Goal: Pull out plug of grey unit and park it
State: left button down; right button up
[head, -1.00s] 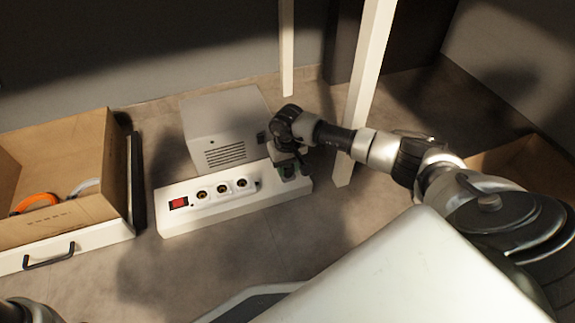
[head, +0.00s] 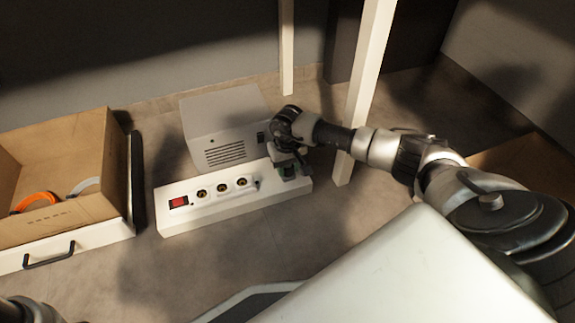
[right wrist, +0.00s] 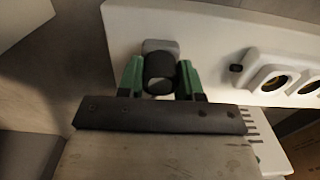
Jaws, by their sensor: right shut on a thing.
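The grey unit (head: 225,125), a box with a slotted vent, stands behind a white power strip (head: 225,213) in the head view. The strip has a red switch (head: 178,203) at its left end and a row of round sockets (head: 222,188). My right gripper (head: 287,172) is over the strip's right end. In the right wrist view its green fingers (right wrist: 161,80) are shut on a black plug (right wrist: 160,70), in front of a grey socket piece (right wrist: 160,46). I cannot tell whether the plug is still seated. The parking place cannot be made out.
An open carton (head: 118,170) with an orange cable (head: 38,200) and a pale cable inside stands at the left, by a white drawer front with a black handle (head: 48,256). White table legs (head: 366,90) rise behind and right of the unit. Floor in front of the strip is clear.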

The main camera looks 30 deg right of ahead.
jog(key=o, duration=1.2)
jog(key=shift+r, duration=0.1)
